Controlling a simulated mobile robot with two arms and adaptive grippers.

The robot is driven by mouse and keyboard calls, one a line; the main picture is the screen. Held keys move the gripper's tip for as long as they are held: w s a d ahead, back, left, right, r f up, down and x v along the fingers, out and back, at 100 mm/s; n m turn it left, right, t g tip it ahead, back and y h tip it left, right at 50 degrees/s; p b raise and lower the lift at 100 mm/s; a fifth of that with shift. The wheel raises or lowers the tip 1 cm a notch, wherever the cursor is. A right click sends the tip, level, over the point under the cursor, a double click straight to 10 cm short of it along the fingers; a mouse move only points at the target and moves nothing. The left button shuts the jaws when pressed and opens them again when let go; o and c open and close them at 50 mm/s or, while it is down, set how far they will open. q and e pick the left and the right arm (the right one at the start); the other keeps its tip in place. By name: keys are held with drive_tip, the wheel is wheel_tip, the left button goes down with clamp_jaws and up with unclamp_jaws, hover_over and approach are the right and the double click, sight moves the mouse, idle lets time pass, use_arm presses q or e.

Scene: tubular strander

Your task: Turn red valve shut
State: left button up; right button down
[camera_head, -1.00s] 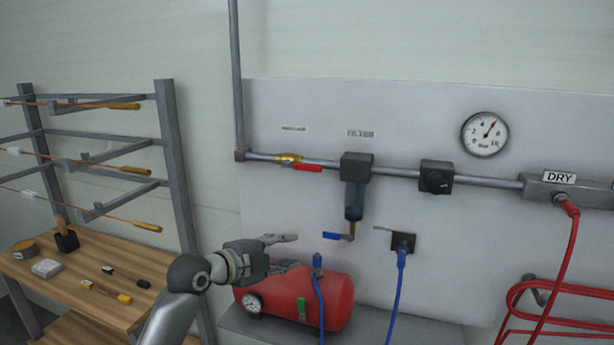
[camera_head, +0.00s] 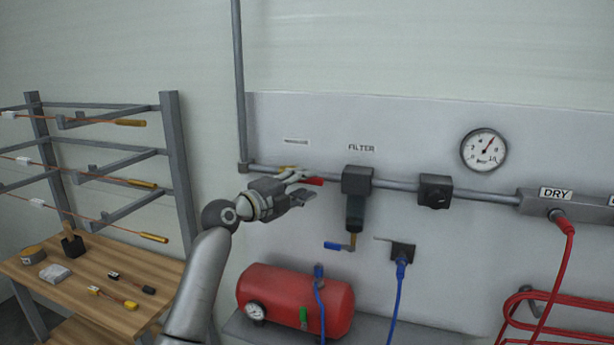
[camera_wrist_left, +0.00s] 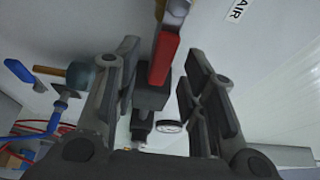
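The red valve handle (camera_head: 315,181) lies along the grey horizontal pipe in the head view, left of the filter. Its brass body (camera_head: 287,169) is mostly hidden behind my left gripper (camera_head: 309,184). The gripper is open, with its fingers at the handle. In the left wrist view, the red handle (camera_wrist_left: 163,60) shows between the two spread fingers, near their tips, and the fingers appear apart from it. My right gripper is not in view.
The filter (camera_head: 356,181) hangs from the pipe, with a blue-handled lever (camera_head: 338,246) below it. A round gauge (camera_head: 484,150) is on the wall panel. A red tank (camera_head: 296,300) stands below. A wooden table (camera_head: 121,318) and rack (camera_head: 182,160) are at left.

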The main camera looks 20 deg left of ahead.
use_arm(q)
drive_tip(key=shift+x, duration=0.95)
drive_tip(key=shift+c, duration=0.3)
clamp_jaws()
